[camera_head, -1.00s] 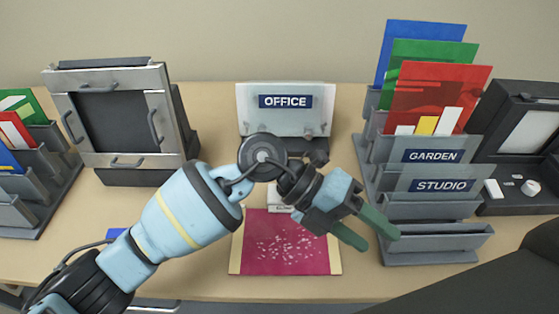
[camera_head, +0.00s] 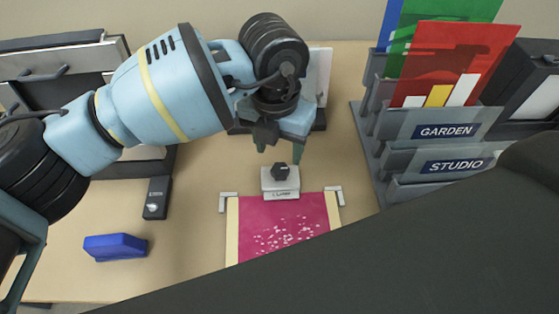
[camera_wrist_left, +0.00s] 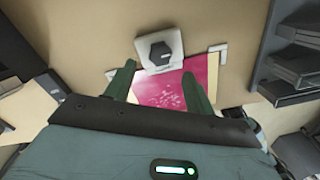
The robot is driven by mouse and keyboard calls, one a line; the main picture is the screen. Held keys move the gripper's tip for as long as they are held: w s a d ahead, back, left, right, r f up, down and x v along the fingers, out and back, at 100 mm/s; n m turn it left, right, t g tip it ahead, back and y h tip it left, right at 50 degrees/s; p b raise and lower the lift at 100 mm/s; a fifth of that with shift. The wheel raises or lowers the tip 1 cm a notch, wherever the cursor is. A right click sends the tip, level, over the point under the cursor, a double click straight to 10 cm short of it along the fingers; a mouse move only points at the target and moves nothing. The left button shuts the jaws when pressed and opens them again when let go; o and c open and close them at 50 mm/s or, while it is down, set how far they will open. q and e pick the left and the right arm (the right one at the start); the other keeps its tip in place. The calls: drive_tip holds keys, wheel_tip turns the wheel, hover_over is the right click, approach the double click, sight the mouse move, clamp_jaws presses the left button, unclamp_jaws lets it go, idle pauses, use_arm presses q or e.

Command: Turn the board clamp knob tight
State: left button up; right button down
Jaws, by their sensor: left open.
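The board clamp is a pale block with a dark knob (camera_head: 281,172) on top, at the back edge of a board with a magenta sheet (camera_head: 284,222). The knob also shows in the left wrist view (camera_wrist_left: 160,52), beyond and between the fingertips. My left gripper (camera_head: 279,148) is open and points down, just behind and above the knob in the head view. Its green fingers (camera_wrist_left: 157,72) are spread and empty in the left wrist view, with a gap to the knob. My right gripper is not seen.
A blue block (camera_head: 115,247) and a small dark device (camera_head: 156,198) lie on the table to the left. A grey rack with GARDEN (camera_head: 446,131) and STUDIO (camera_head: 454,166) labels stands at right. A dark shape covers the lower right of the head view.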

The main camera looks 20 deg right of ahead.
sight(280, 168)
use_arm(q)
wheel_tip(280, 168, down, 5)
drive_tip(key=shift+d, duration=0.1)
drive_tip(key=shift+f, duration=0.45)
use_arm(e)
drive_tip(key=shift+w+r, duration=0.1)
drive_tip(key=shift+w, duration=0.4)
use_arm(q)
drive_tip(key=c, duration=1)
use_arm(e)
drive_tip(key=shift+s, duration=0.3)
